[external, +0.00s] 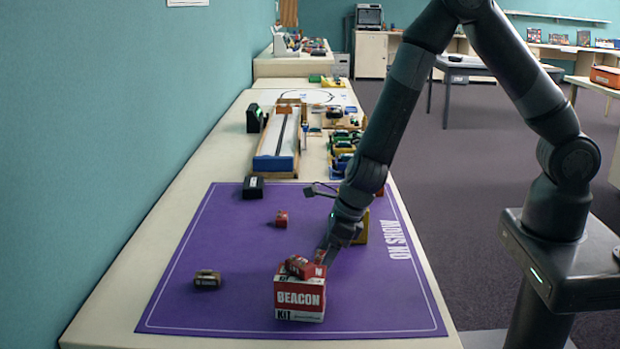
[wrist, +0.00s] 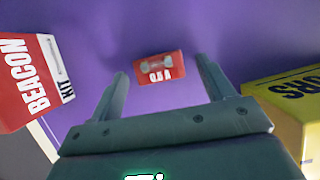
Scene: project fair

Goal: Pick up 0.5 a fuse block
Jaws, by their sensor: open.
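My gripper (external: 324,256) is low over the mat, right of this block and at the upper right of the BEACON KIT box. In the wrist view my gripper (wrist: 163,70) is open, with the block framed beyond and between its fingertips. Nothing is held.
The red and white BEACON KIT box (external: 299,298) stands close to my fingers, with a red shape on top. A yellow box (wrist: 288,117) is on the other side. The mat's left is mostly clear.

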